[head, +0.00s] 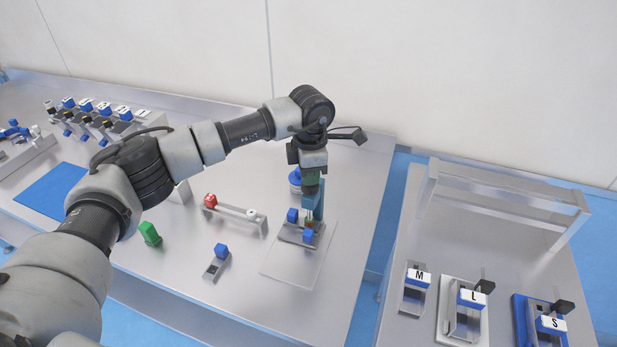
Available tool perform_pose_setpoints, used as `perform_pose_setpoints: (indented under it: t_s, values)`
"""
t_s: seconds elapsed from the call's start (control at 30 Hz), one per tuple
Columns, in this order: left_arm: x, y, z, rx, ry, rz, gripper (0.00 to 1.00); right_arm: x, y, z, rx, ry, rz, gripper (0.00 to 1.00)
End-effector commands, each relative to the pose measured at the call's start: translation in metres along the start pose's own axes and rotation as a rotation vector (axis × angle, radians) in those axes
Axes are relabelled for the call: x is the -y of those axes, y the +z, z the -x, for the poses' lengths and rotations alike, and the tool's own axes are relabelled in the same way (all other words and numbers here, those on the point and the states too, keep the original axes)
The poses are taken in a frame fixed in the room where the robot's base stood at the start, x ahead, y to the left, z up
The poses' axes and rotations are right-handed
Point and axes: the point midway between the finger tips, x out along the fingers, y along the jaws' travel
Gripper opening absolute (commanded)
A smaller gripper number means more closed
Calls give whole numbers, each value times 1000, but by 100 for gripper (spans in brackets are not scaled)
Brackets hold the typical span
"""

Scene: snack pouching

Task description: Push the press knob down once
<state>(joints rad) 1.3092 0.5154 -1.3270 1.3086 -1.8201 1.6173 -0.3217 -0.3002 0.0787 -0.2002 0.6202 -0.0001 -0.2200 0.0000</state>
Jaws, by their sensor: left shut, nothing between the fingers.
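My left gripper (310,222) points straight down over a small press-like fixture on the metal table. Its fingers are shut with nothing between them. The fixture has a blue block (292,215) on its left and another blue block (308,236) in front, and it stands at the back of a flat light plate (286,269). A small brownish part shows right at the fingertips; I cannot tell whether it is the press knob or whether the fingers touch it. A blue round part (295,177) is partly hidden behind the gripper. My right gripper is out of view.
A low rail with a red ball (210,201) and a white knob (251,214) stands left of the fixture. A green block (150,233) and a blue-topped holder (220,251) are nearby. Labelled dispensers stand back left. A second table (399,331) at right holds M, L and S units.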

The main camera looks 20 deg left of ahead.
Motion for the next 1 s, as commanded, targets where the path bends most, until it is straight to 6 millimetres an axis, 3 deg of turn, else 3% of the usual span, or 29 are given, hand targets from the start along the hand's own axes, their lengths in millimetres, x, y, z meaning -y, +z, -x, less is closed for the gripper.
perform_pose_setpoints:
  t_s: [0.33,1.0]
  values:
    - [1,0,5,-2,-3,-1,0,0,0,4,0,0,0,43]
    - [0,0,53,0,0,0,0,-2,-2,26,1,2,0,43]
